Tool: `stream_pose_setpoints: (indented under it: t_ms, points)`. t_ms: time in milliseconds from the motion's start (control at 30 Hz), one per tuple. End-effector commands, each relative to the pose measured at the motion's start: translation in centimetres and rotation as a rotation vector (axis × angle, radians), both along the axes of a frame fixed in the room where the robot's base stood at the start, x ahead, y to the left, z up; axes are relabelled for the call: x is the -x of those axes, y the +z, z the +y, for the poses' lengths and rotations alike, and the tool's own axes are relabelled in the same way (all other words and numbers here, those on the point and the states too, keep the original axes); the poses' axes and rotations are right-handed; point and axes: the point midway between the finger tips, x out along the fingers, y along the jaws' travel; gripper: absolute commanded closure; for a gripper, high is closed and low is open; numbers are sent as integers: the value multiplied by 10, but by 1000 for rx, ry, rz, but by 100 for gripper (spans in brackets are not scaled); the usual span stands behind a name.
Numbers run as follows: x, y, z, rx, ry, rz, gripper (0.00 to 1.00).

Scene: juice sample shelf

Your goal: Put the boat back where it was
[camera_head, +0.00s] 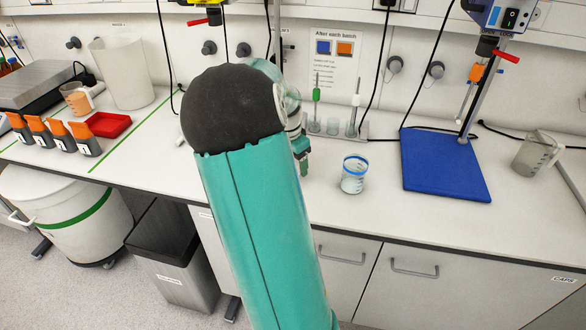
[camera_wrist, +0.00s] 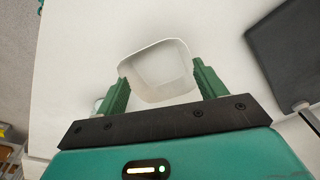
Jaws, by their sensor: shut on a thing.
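The boat (camera_wrist: 158,72) is a white, open, shallow square dish with rounded corners. In the wrist view it sits between the two green fingers of my gripper (camera_wrist: 157,84), which is shut on it. The boat looks empty, over the white bench top. In the head view my arm hides the boat. Only part of my gripper (camera_head: 303,160) shows there, just right of the arm above the bench. I cannot tell how high the boat is above the bench.
A red tray (camera_head: 103,124) and orange-topped containers are left. A dark plate (camera_wrist: 290,48) lies right in the wrist view.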

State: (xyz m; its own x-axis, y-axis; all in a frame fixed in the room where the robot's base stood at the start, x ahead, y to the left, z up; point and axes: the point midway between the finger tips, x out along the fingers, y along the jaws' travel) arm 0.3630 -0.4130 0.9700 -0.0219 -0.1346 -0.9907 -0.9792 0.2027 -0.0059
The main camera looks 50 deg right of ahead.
Motion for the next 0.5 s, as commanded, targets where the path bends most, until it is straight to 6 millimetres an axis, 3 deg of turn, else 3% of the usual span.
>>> stream_pose_setpoints:
  t_ms: [200, 500]
  points:
    - [0, -30, -1, -1, 0, 2, 52]
    - [0, -32, -1, 0, 0, 1, 52]
